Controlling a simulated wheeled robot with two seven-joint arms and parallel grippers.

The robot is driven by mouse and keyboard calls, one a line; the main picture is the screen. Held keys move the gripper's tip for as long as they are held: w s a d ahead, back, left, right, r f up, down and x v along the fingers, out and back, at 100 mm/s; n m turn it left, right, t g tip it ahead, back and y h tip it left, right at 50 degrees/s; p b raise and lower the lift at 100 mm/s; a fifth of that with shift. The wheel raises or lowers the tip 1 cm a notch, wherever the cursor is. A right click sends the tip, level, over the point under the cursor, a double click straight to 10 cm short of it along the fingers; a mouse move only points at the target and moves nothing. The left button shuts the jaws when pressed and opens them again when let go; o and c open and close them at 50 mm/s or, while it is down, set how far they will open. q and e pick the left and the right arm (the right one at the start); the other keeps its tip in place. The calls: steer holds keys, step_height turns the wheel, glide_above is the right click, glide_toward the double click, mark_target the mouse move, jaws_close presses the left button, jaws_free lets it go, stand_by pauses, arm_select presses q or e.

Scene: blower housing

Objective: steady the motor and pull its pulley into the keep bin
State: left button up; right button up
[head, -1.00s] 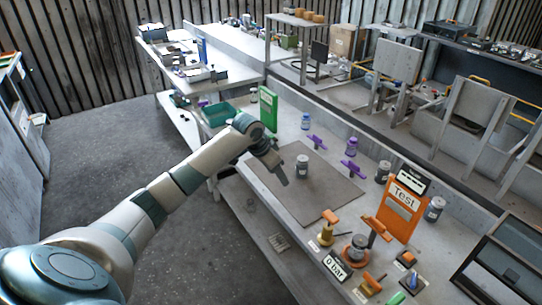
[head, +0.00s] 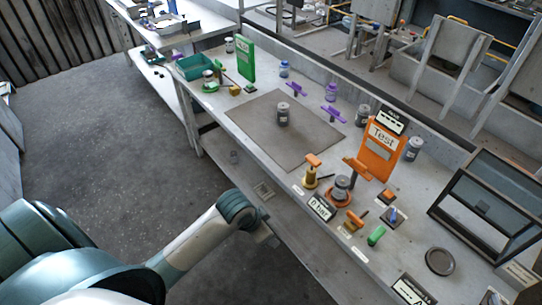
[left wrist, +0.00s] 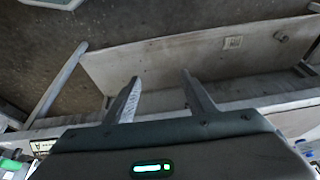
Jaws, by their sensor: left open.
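A grey cylindrical motor (head: 283,114) stands upright on the dark square mat on the bench; its pulley is too small to make out. A teal bin (head: 193,67), which may be the keep bin, sits at the far left end of the bench by a green sign. My left gripper (head: 268,236) is low beside the bench's front edge, well away from the motor. In the left wrist view its two fingers (left wrist: 161,78) are apart with nothing between them. My right gripper is not in view.
The mat (head: 255,130) is otherwise clear. An orange Test sign (head: 379,150) stands right of it, with orange-handled fixtures (head: 341,189) in front. Purple clamps (head: 333,113) and more grey cylinders (head: 412,149) stand nearby. A black-framed box (head: 490,205) is at the right.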

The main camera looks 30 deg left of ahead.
arm_select(q)
steer(key=s+d+f+n+y, duration=0.1)
steer(key=s+d+f+n, duration=0.15)
steer(key=s, duration=1.35)
steer(key=s+f+g+b, duration=0.1)
steer(key=s+f, duration=0.2)
steer(key=f, duration=1.1)
steer(key=s+f+g, duration=0.1)
steer(key=s+f, duration=0.2)
steer(key=f, duration=1.2)
steer(key=s+a+f, duration=0.1)
steer(key=s+f, duration=0.6)
steer(key=s, duration=0.1)
steer(key=s+a+f+g+b, duration=0.1)
steer(key=s+a+f, duration=0.1)
steer(key=s+f, duration=0.5)
steer(key=shift+s+a+f+y, duration=0.3)
steer(key=shift+s, duration=0.45)
steer(key=c, duration=0.5)
steer(key=shift+w, duration=0.2)
